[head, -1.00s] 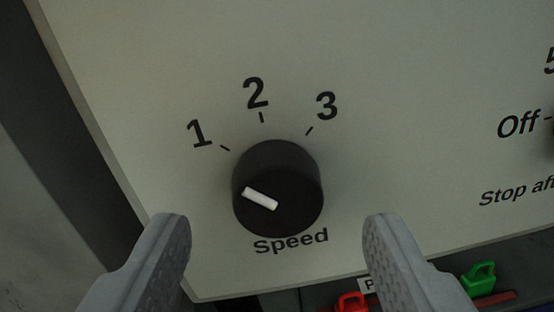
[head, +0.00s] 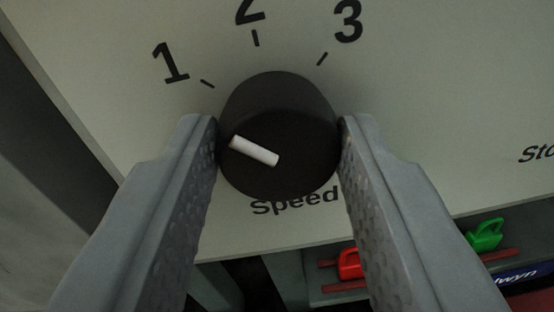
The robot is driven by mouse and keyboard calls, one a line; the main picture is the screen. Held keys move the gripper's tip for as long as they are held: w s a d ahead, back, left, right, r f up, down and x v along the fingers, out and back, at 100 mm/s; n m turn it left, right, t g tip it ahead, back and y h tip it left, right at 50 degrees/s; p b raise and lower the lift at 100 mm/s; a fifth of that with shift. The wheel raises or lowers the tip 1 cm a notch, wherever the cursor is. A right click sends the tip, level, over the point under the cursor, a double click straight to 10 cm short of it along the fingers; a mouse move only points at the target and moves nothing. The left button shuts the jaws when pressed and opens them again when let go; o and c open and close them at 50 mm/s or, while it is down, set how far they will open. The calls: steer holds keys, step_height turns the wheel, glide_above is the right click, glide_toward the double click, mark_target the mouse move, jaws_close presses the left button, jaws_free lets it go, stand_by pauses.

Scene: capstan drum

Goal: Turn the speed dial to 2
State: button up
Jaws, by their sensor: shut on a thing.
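The speed dial (head: 285,110) is a round black knob on a pale panel, with "Speed" printed below it. Its white pointer line (head: 254,151) points up and left, toward the 1 mark (head: 207,83). The 2 mark (head: 255,38) is above the knob and the 3 mark (head: 322,58) is at its upper right. My gripper (head: 279,140) is shut on the knob, with one grey finger against its left side and one against its right side.
The pale panel (head: 420,90) is flat and clear around the dial. Below its lower edge are a red padlock-like piece (head: 348,264) and a green one (head: 485,234). A dark grey edge runs along the panel's left side.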

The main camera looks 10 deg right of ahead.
steer(key=m, duration=0.4)
steer(key=shift+m, duration=0.3)
steer(key=shift+d+m, duration=0.1)
steer(key=shift+m, duration=1.8)
steer(key=o, duration=1)
steer(key=shift+s, duration=0.1)
steer(key=v, duration=1.7)
steer(key=shift+s+r, duration=0.15)
steer(key=shift+r, duration=0.2)
